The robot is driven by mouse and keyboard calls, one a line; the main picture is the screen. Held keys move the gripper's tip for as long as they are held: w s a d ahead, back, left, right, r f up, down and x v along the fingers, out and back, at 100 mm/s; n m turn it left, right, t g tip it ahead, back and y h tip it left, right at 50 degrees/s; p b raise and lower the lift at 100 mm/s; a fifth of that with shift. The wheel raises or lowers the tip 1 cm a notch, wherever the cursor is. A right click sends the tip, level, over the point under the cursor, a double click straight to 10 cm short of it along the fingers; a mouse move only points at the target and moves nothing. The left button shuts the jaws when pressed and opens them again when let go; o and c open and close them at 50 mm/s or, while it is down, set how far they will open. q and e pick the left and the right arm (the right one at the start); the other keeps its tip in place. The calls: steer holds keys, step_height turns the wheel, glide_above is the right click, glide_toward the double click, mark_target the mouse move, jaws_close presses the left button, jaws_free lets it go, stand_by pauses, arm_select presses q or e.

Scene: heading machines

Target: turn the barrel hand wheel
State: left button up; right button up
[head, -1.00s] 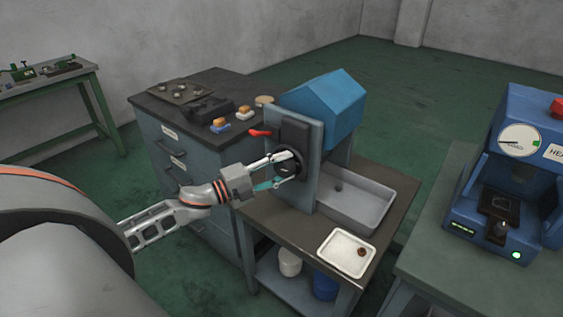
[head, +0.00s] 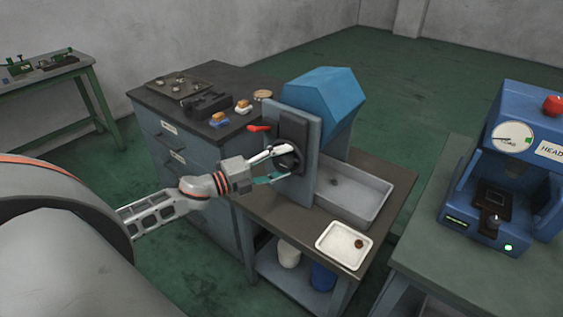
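The blue tumbling barrel (head: 318,92) is a faceted drum on the far side of a grey upright plate (head: 307,160). Its dark round hand wheel (head: 296,161) is on the near side, low on the plate and partly covered by my fingers. My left gripper (head: 285,162) reaches in from the left, with a white finger above and a teal finger below, spread across the wheel. The fingers look closed onto the wheel, though the exact contact is hidden. A red lever (head: 259,128) sticks out left of a dark block above the wheel. My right gripper is not in view.
A grey bin (head: 352,197) lies below the barrel on the bench. A white tray (head: 344,246) with a small brown piece sits at the bench's front. A dark-topped cabinet (head: 222,82) stands behind left. A blue heading machine (head: 508,165) stands on the right bench.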

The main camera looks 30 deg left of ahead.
arm_select(q)
steer(key=v, duration=1.2)
stand_by(0.3)
steer(key=shift+f, duration=0.1)
stand_by(0.3)
steer(key=s+d+f+n+g+y, duration=0.1)
steer(key=s+d+f+n+y, duration=0.25)
steer(key=f+n, duration=0.45)
steer(key=s+d+f+n+y, duration=0.25)
steer(key=d+f+n, duration=0.25)
steer(key=f, duration=0.5)
steer(key=s+d+f+n+g, duration=0.2)
steer(key=s+d+f+n, duration=0.1)
steer(key=d, duration=0.4)
steer(key=s+d+f+n+g, duration=0.2)
steer(key=s+d+f+n, duration=0.1)
steer(key=d, duration=0.4)
step_height(320, 180, down, 3)
steer(key=shift+s+r+n+h, duration=0.1)
steer(key=shift+s+n+h, duration=0.3)
steer(key=shift+s, duration=0.4)
steer(key=shift+w, duration=0.1)
